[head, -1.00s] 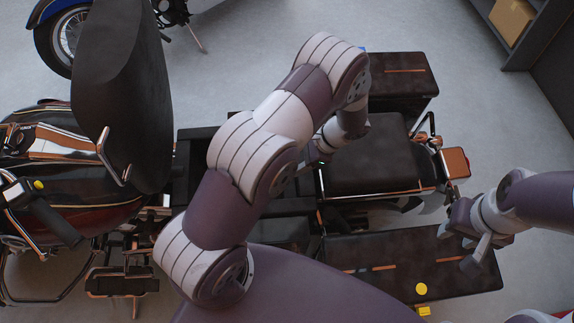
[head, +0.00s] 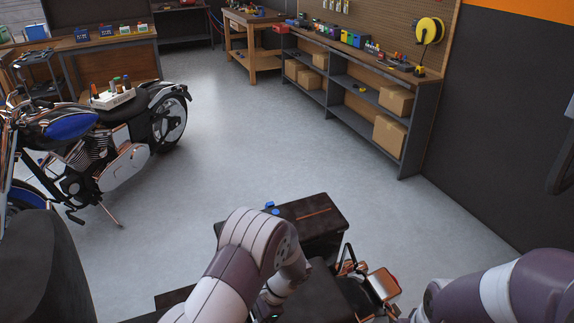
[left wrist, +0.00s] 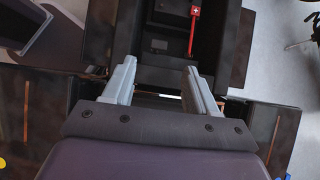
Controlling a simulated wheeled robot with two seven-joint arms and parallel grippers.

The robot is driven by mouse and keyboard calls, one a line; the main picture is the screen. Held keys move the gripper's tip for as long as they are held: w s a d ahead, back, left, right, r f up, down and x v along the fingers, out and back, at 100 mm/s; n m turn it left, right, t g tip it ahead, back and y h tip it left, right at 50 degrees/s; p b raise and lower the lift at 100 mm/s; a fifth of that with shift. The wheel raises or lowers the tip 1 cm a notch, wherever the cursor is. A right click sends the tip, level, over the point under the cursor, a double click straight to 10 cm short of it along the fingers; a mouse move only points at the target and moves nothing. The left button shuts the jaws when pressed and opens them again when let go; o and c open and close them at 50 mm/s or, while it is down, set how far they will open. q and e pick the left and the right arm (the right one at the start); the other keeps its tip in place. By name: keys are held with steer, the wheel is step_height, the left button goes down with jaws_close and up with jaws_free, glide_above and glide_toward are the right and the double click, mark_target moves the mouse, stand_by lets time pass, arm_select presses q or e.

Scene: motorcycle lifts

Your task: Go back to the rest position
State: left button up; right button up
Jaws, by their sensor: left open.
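My left gripper (left wrist: 158,68) is open, and nothing shows between its two grey fingers in the left wrist view. Below them is a dark open compartment (left wrist: 160,45) with a red strip (left wrist: 191,35) carrying a white cross. In the head view my left arm reaches over the motorcycle's rear, and its links hide the gripper. My right arm comes in at the lower right, with its gripper out of view. A dark side case (head: 318,226) of the motorcycle lies just beyond my left arm, with a small blue item (head: 270,208) at its edge.
A shelf unit (head: 345,92) with cardboard boxes runs along the right wall. A wooden workbench (head: 245,45) is at the back. The grey floor between is clear.

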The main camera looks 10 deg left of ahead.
arm_select(q)
steer(key=s+a+r+n+t+h, duration=0.1)
steer(key=s+r+n+t+h, duration=0.1)
steer(key=s+r+n, duration=0.3)
steer(key=s+a+r+n+t+h, duration=0.2)
steer(key=s+r+n+h, duration=0.2)
steer(key=r, duration=0.8)
steer(key=s+n, duration=0.2)
steer(key=s, duration=0.2)
steer(key=shift+s+r+h, duration=0.2)
steer(key=shift+s+h, duration=0.1)
steer(key=shift+s, duration=0.1)
steer(key=shift+f, duration=0.1)
